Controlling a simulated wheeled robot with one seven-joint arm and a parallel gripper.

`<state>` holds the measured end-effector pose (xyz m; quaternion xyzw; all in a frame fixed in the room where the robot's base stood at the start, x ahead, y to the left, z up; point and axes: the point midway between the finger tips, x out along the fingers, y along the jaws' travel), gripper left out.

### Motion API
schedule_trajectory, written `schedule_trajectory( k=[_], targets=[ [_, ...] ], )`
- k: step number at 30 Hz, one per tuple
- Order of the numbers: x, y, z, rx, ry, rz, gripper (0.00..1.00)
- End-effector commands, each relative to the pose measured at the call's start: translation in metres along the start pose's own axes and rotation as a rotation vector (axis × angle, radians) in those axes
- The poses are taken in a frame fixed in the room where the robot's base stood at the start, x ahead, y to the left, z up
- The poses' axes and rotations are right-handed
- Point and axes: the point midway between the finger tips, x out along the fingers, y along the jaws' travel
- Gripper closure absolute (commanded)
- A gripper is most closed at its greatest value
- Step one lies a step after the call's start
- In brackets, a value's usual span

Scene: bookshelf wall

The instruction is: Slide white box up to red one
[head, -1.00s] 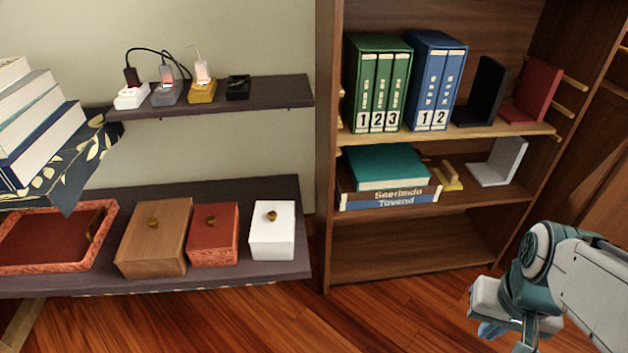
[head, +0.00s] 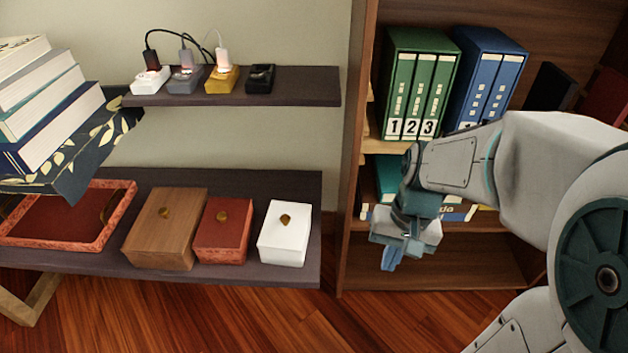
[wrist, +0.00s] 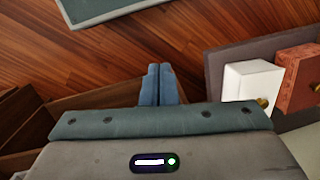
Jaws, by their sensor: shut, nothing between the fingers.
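The white box (head: 284,235) with a brass knob stands on the lower dark shelf, near its right end. The red box (head: 223,232), also with a brass knob, stands to its left, with a narrow gap between them. In the wrist view the white box (wrist: 251,82) and the red box (wrist: 298,78) show at the right. My gripper (head: 391,258) is shut and empty, in front of the bookcase, to the right of the white box and apart from it. Its closed fingers (wrist: 158,86) show in the wrist view.
A wooden box (head: 166,229) stands close left of the red box, then a red tray (head: 125,220). An upper shelf (head: 300,88) with chargers hangs above. The bookcase upright (head: 352,200) stands right of the lower shelf (head: 313,255). The shelf's right end is bare.

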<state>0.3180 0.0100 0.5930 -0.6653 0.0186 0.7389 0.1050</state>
Motion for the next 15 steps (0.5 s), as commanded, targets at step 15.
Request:
schedule_trajectory(
  k=[15],
  targets=[
    [0.052, -0.018, -0.063, 0.467, -0.488, -0.369, 1.0]
  ],
)
